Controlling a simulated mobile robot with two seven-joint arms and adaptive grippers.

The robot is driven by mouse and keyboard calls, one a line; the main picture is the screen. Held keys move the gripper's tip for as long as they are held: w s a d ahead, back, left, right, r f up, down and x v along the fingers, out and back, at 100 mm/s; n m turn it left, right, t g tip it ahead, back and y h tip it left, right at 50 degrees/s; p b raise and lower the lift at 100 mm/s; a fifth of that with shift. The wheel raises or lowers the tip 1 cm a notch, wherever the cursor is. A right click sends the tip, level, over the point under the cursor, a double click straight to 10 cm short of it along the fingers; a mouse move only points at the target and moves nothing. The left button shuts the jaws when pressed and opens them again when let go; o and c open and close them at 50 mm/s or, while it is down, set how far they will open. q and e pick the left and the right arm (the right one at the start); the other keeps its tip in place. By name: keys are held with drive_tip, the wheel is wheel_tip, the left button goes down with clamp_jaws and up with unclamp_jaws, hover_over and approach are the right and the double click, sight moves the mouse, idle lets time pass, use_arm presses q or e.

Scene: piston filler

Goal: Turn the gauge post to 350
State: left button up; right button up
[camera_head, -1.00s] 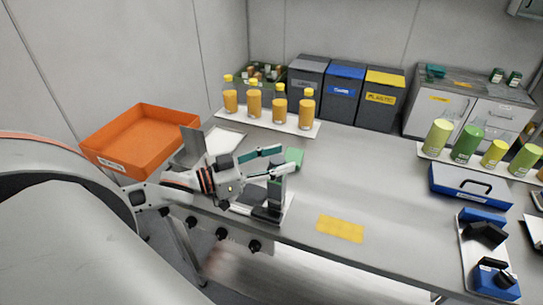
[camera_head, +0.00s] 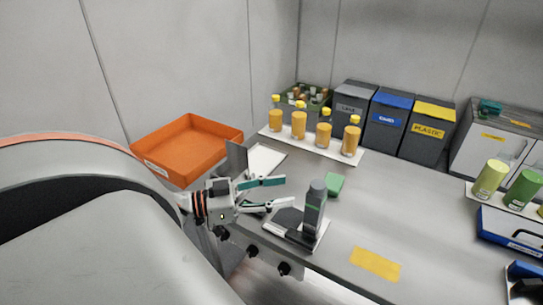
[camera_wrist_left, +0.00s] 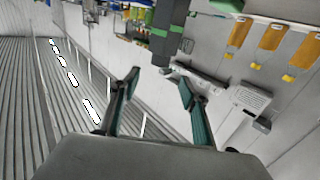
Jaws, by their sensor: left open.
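The gauge post (camera_head: 314,207) is a dark grey upright post with a rounded top, standing on a dark base and light plate near the bench's front edge. My left gripper (camera_head: 286,192) is open and empty, just left of the post and apart from it, its green-padded fingers pointing toward it. In the left wrist view, the post (camera_wrist_left: 167,30) with a green band lies beyond the open fingertips (camera_wrist_left: 160,82). Any scale or number on the post is too small to read. My right gripper is in neither current view.
A yellow mat (camera_head: 375,264) lies right of the post and a green block (camera_head: 334,184) behind it. A metal upright (camera_head: 236,158) stands left. Several orange bottles (camera_head: 324,134) stand behind on a white tray. An orange bin (camera_head: 187,145) is at left. Black knobs (camera_head: 252,251) line the bench front.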

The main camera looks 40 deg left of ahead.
use_arm(q)
drive_tip(key=shift+v, duration=0.8)
drive_tip(key=shift+s, duration=0.1)
